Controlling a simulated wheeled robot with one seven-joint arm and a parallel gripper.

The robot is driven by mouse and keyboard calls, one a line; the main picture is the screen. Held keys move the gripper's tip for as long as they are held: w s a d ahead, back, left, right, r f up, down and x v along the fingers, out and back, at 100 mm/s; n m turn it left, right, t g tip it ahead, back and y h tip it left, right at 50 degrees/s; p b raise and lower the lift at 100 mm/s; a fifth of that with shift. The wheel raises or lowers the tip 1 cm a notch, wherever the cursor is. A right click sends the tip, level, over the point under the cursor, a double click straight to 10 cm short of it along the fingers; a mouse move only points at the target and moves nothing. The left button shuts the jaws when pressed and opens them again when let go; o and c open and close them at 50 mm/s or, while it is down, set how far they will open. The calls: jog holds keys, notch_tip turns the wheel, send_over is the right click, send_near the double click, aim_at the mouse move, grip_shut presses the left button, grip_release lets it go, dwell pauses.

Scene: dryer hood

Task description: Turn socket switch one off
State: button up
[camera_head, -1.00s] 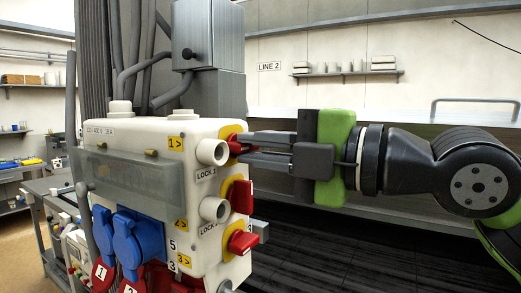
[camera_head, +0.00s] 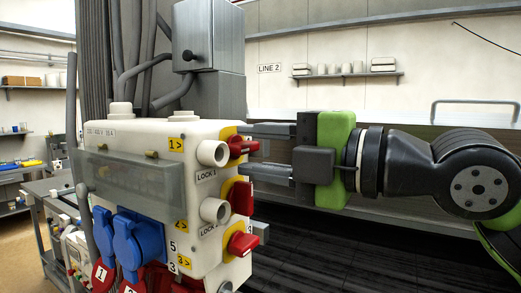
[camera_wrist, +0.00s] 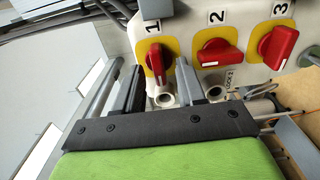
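Socket switch one, a red rotary knob on a yellow plate (camera_head: 243,148), is at the top of the white socket box's (camera_head: 205,165) right side. Its handle lies roughly sideways in the head view. In the wrist view, switch one (camera_wrist: 155,61) sits below the label "1", its handle upright in the picture. My gripper (camera_head: 246,151) is open, with one finger above and one below the knob in the head view. The wrist view shows a clear gap between the fingers (camera_wrist: 160,72), with the knob ahead of it. I see no contact with the knob.
Switch two (camera_head: 242,197) and switch three (camera_head: 242,242) are below switch one; switch two's handle is upright in the head view. Two round white lock stubs (camera_head: 213,153) stick out beside the switches. Blue sockets (camera_head: 138,242) are on the box's front.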

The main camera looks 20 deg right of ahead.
jog(key=p+v, duration=0.1)
jog(key=v, duration=1.4)
jog(key=shift+s+d+p, duration=0.25)
jog(key=shift+s+p, duration=0.1)
jog(key=shift+p, duration=0.05)
jog(key=w+a+f+m+g+h, duration=0.25)
jog(key=a+f+m, duration=0.45)
jog(key=f, duration=0.4)
jog(key=w+a+f+m+g+h, duration=0.25)
jog(key=a+f+m+h, duration=0.2)
jog(key=f+m, duration=0.5)
jog(key=s+d+f+m+g+h, duration=0.1)
jog(key=f+m, duration=0.3)
jog(key=f, duration=0.4)
jog(key=s+d+f+m+g+h, duration=0.1)
jog(key=s+f+m+g+h, duration=0.1)
jog(key=f+m, duration=0.3)
notch_tip(320, 180, down, 4)
jog(key=shift+r+g+h, duration=0.1)
jog(key=shift+g+h, duration=0.2)
jog(key=shift+g, duration=0.2)
